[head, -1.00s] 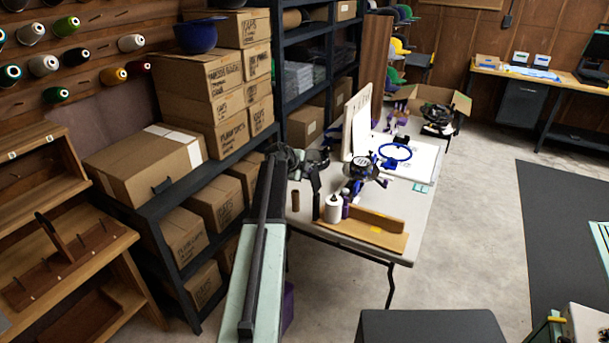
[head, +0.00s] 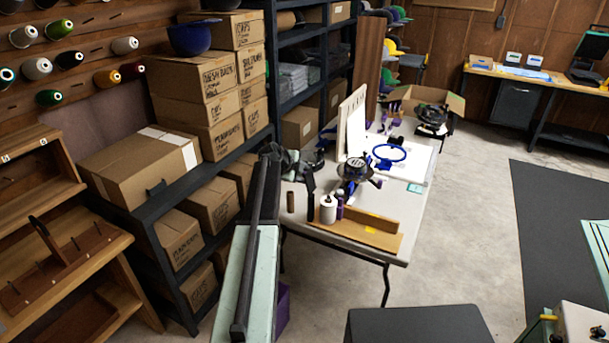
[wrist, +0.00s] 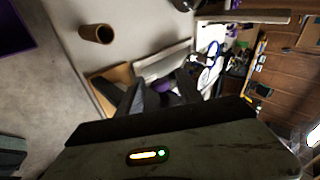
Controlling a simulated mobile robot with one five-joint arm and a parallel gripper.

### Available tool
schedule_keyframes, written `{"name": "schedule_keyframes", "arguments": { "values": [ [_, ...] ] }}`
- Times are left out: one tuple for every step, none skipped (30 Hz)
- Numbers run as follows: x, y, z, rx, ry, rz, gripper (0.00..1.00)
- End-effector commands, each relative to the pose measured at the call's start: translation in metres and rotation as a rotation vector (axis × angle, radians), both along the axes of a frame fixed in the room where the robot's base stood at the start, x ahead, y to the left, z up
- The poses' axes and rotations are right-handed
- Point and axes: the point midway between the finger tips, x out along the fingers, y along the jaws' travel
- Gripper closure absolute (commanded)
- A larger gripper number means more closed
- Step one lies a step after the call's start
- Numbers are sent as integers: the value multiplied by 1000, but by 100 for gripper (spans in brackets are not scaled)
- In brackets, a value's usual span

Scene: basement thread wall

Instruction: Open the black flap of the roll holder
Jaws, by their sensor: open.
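My gripper (wrist: 160,88) is open in the wrist view, its two dark fingers spread over the work table (wrist: 72,12). In the head view my arm reaches over the table's near left corner, with its end left of a white roll-like item (head: 328,210). A dark upright piece (head: 310,196) stands beside that item; I cannot tell whether it is the black flap or part of my gripper. A dark purple item shows between the fingers in the wrist view. I cannot make out the roll holder's flap clearly or its state.
A brown tube (head: 290,202) stands near the table's left edge, and also shows in the wrist view (wrist: 97,33). A blue hoop (head: 389,155) lies farther back. A shelf with cardboard boxes (head: 152,165) stands left.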

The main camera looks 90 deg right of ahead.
Motion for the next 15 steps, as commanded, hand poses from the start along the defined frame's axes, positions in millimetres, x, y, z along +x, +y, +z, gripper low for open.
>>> {"name": "schedule_keyframes", "arguments": {
  "values": [
    [3,6,10,0,1,1,57],
    [6,9,15,0,1,1,57],
    [9,13,21,0,1,1,57],
    [11,17,25,0,0,1,57],
    [14,20,30,1,0,2,57],
    [18,25,36,1,0,2,57],
    [21,29,41,1,0,2,57],
    [24,32,44,1,0,2,57],
    [27,36,48,0,1,1,57],
    [28,38,50,0,1,1,57],
    [29,39,51,1,1,0,57],
    [30,40,51,1,1,-2,57],
    [30,41,51,1,1,-2,57],
    [30,41,50,1,1,-2,57],
    [30,40,49,1,1,-2,57]
  ]
}}
